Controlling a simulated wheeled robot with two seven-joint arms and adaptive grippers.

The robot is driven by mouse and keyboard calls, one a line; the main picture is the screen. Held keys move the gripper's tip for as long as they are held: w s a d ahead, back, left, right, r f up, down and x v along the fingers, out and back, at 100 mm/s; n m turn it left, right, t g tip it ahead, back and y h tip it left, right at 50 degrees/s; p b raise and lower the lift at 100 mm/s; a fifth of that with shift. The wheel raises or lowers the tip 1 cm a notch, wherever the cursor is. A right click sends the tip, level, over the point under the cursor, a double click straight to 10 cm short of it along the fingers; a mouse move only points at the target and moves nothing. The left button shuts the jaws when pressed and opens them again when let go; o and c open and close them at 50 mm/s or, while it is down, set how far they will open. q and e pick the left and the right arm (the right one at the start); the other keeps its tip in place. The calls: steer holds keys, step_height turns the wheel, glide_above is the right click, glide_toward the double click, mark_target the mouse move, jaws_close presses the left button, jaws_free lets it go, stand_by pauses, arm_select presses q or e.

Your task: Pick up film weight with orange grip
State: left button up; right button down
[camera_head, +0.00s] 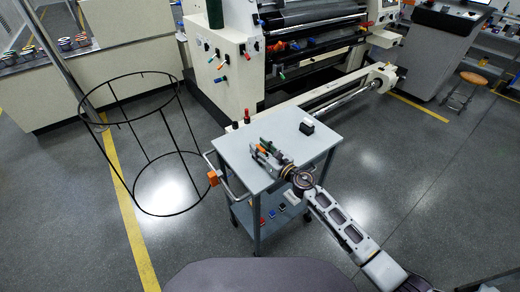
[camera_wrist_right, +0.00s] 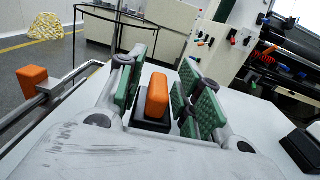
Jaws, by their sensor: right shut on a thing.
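The film weight with the orange grip (camera_wrist_right: 157,97) stands upright between the green finger pads of my right gripper (camera_wrist_right: 158,103) in the wrist view. Its dark base shows below the orange part. My right gripper is shut on it, over the top of the grey cart (camera_head: 233,147). In the head view my right gripper (camera_head: 267,150) reaches over the middle of the cart top, and the weight is mostly hidden by the fingers. I cannot tell whether the weight touches the cart top. My left gripper is not in view.
An orange block (camera_head: 213,177) is on the cart's side handle. A black wire hoop frame (camera_head: 133,182) stands left; a large machine stands behind.

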mark_target(260, 147)
steer(key=shift+r+p, duration=1)
steer(key=shift+r, duration=0.65)
steer(key=shift+r+p, duration=0.6)
steer(key=shift+r, duration=0.25)
step_height(260, 147, up, 3)
steer(key=shift+f+p, duration=0.15)
steer(key=shift+p, duration=0.95)
arm_select(q)
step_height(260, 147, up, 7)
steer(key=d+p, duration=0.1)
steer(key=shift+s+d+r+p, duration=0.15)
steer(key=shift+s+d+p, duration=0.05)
steer(key=shift+p, duration=0.15)
arm_select(e)
steer(key=shift+r, duration=1.1)
